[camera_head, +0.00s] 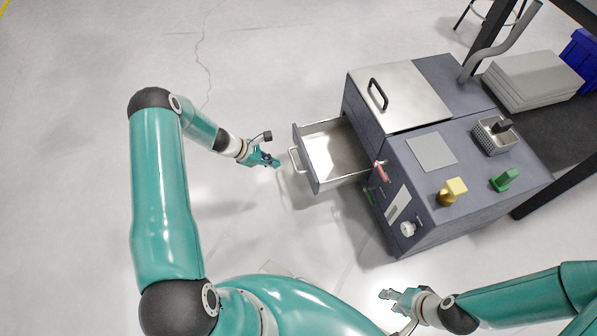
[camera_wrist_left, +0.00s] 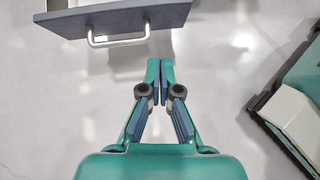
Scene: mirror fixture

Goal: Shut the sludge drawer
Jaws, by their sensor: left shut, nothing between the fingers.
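The sludge drawer (camera_head: 330,150) sticks out open from the left side of the grey machine (camera_head: 420,215). It is a metal tray with a grey front and a light bar handle (camera_head: 294,160). My left gripper (camera_head: 277,162) is just left of the drawer front, near the handle but apart from it. In the left wrist view the drawer front (camera_wrist_left: 115,20) and its handle (camera_wrist_left: 118,37) lie ahead of the gripper (camera_wrist_left: 160,63), slightly to the left. The left fingers are together and empty. My right gripper (camera_head: 385,294) is below the machine, away from the drawer; its finger opening is too small to judge.
The machine top carries a lid with a black handle (camera_head: 378,94), a yellow part (camera_head: 452,191), a green part (camera_head: 504,180) and a mesh basket (camera_head: 495,136). A red lever (camera_head: 381,172) sits near the drawer's right end. The floor left of the drawer is clear.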

